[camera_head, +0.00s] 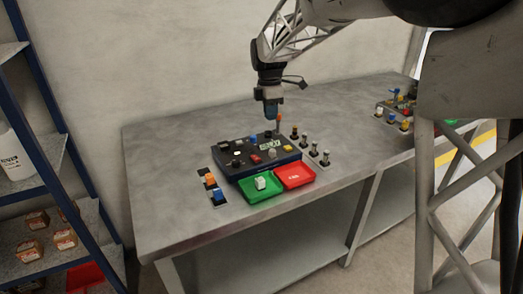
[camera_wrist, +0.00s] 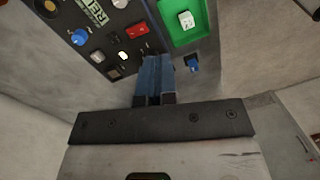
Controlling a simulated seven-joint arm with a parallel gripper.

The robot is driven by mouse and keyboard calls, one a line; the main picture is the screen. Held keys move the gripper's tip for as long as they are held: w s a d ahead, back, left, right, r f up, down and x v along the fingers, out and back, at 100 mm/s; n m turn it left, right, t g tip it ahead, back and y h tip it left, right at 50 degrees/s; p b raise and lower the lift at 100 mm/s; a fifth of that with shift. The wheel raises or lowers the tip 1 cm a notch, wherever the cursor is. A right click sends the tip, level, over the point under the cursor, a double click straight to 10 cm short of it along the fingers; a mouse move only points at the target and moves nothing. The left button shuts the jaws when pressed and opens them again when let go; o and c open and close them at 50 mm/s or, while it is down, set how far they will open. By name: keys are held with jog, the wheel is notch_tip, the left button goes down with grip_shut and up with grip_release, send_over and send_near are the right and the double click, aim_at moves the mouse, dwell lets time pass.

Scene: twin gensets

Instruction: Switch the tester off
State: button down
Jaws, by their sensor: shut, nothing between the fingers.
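The tester (camera_head: 233,165) is a dark box with a blue edge on the metal table, its top full of controls. It also shows at the upper left of the wrist view (camera_wrist: 152,18). I see a small display (camera_head: 270,144), a blue knob (camera_wrist: 79,37), a red rocker-like switch (camera_wrist: 136,30) and a white round button (camera_wrist: 123,55). Which control is the power switch, and its position, I cannot tell. My gripper (camera_head: 271,118) points down above the tester's far edge, apparently touching nothing. Its blue-grey fingers (camera_wrist: 155,62) are shut and empty.
A green tray (camera_head: 246,194) with a white cube (camera_head: 260,183) and a red tray (camera_head: 296,178) lie before the tester. Orange and blue pieces (camera_head: 218,196) stand at its left, several posts (camera_head: 315,147) at its right. Another cluster of controls (camera_head: 393,108) sits farther right.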

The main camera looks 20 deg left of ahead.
aim_at(257, 159)
jog(key=w+a+f+n, duration=0.1)
jog(key=a+f+n, duration=0.1)
jog(key=a, duration=0.4)
jog(key=shift+w+a+f, duration=0.15)
jog(key=shift+w+f, duration=0.2)
jog(key=shift+w, duration=0.05)
jog(key=shift+f, duration=0.15)
jog(key=f, duration=0.4)
jog(key=s+d+f, duration=0.1)
jog(key=f, duration=0.8)
jog(key=shift+s+d+f, duration=0.15)
jog(key=shift+d+f, duration=0.05)
jog(key=shift+f, duration=0.1)
